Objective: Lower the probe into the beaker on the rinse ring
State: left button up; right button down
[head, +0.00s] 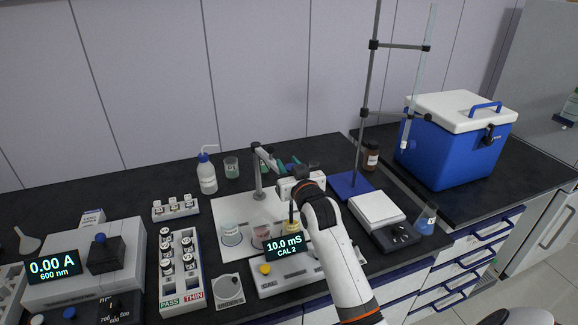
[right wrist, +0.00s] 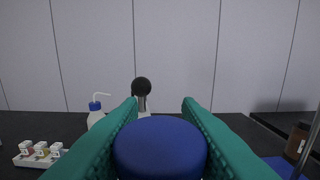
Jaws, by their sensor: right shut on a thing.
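My right gripper (head: 290,165) is over the white mat, above and behind the meter. In the right wrist view its teal fingers (right wrist: 160,110) are shut on a round blue-topped thing (right wrist: 160,150), which I take to be the top of the probe. The probe's lower part is mostly hidden by my arm in the head view. Two beakers stand on the white mat (head: 225,208): one clear (head: 231,234) at left, one pinkish (head: 262,233) beside it. A yellow item (head: 292,222) shows partly behind my arm. I cannot tell which ring is the rinse ring. My left gripper is out of view.
A grey stand post (head: 259,182) with a jointed arm is just left of my gripper; its dark knob (right wrist: 141,87) shows in the wrist view. The meter (head: 285,270) reads 10.0 mS. A wash bottle (head: 207,176), tall burette stand (head: 367,100) and balance (head: 377,212) stand around.

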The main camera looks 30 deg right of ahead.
notch_tip(320, 180, up, 8)
jog(key=p, duration=0.6)
jog(key=shift+r, duration=0.15)
jog(key=shift+d, duration=0.1)
jog(key=c, duration=1.4)
grip_release()
jog(key=shift+r, duration=0.1)
jog(key=o, duration=0.4)
jog(key=shift+c, duration=0.2)
jog(key=shift+f, duration=0.2)
jog(key=shift+s, duration=0.1)
